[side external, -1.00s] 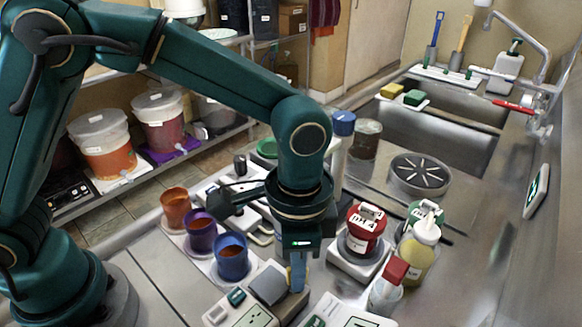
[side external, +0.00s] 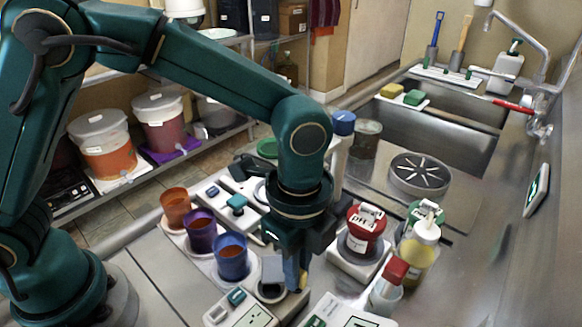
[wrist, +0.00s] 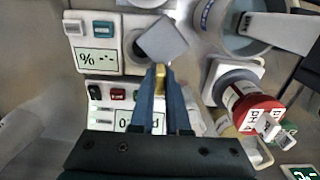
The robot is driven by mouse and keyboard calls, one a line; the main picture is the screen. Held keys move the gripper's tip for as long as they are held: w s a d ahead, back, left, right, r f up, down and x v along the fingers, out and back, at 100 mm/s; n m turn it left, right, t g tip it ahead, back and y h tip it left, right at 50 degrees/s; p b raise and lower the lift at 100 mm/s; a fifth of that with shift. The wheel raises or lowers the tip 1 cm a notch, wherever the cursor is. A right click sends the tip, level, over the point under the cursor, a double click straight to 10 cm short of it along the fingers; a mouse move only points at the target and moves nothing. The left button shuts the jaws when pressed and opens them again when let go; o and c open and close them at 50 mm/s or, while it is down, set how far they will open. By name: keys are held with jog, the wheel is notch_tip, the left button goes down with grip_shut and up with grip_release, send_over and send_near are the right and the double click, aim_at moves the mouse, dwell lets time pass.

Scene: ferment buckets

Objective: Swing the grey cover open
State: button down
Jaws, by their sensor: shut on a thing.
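The grey cover (side external: 273,269) is a small square plate on a white instrument (side external: 240,312) at the front of the counter. It stands tilted up, with a dark round well (side external: 270,292) showing below it. In the wrist view the cover (wrist: 161,40) lies just beyond my fingertips and partly hides the well. My gripper (side external: 297,280) is beside the cover's right edge. In the wrist view my gripper (wrist: 160,78) is shut on a narrow brass-coloured tab at the cover's near edge.
Blue (side external: 232,257), purple (side external: 200,231) and orange (side external: 176,206) cups stand to the left. A red-capped pH jar (side external: 364,230) and a yellow bottle (side external: 419,250) stand close on the right. A second instrument (wrist: 112,118) lies below my fingers in the wrist view.

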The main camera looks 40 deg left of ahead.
jog(key=m, duration=0.5)
jog(key=shift+r+m, duration=0.1)
jog(key=shift+m, duration=0.2)
dwell(0.4)
jog(key=c, duration=0.9)
grip_release()
jog(key=shift+r, duration=2.5)
